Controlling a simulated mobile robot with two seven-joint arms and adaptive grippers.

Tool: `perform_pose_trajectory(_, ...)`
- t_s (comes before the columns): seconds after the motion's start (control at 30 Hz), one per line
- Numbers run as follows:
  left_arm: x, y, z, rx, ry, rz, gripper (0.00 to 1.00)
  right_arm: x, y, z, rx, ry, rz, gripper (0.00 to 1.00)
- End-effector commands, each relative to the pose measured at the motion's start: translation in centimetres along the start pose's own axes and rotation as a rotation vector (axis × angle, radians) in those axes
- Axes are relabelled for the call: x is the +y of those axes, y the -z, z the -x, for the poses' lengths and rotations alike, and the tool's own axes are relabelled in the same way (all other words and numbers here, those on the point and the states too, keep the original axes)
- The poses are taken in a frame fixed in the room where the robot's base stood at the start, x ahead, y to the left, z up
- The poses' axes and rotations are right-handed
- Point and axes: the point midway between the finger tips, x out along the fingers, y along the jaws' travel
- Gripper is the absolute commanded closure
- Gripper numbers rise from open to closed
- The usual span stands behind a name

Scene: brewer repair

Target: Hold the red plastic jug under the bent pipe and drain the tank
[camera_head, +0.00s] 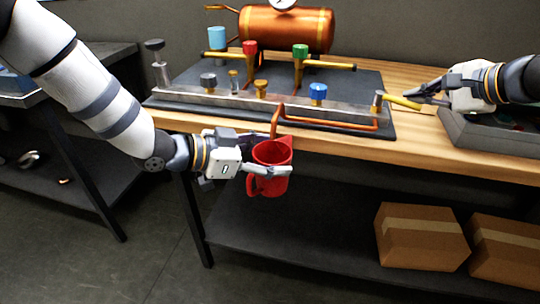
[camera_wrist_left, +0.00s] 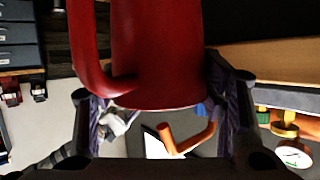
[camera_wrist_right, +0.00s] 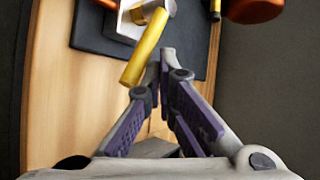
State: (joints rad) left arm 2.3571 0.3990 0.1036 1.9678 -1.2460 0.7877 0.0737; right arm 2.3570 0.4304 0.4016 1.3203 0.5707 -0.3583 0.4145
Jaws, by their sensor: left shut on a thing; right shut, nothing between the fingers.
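The red plastic jug (camera_head: 271,182) is upright in front of the workbench edge, with its handle to the left. My left gripper (camera_head: 266,169) is shut around its body. The jug fills the upper middle of the left wrist view (camera_wrist_left: 158,50). The bent pipe (camera_head: 277,120) comes down over the bench edge to the jug's mouth; the jug's inside is mostly hidden. The copper tank (camera_head: 287,30) lies at the back of the bench. My right gripper (camera_head: 418,97) is shut and empty, its tips beside the yellow lever (camera_wrist_right: 148,46) at the pipe's right end; contact is unclear.
A metal manifold (camera_head: 215,98) with red, green and blue knobs stands on a dark mat (camera_head: 365,82). A grey tray (camera_head: 462,128) sits below my right gripper. Cardboard boxes (camera_head: 422,238) stand on the lower shelf. Space in front of the bench is clear.

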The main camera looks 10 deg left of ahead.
Motion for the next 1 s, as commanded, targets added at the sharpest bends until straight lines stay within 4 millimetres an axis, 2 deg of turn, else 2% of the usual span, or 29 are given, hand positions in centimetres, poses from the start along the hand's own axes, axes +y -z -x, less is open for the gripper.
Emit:
perform_pose_trajectory(0.77, 0.0, 0.0, 0.0, 0.001, 0.0, 0.0, 0.7, 0.7, -0.9, 0.7, 0.0, 0.0, 0.0, 1.0)
perform_pose_trajectory(1.0, 0.0, 0.0, 0.0, 0.001, 0.0, 0.0, 0.7, 1.3, -1.7, 1.1, 0.0, 0.0, 0.0, 1.0)
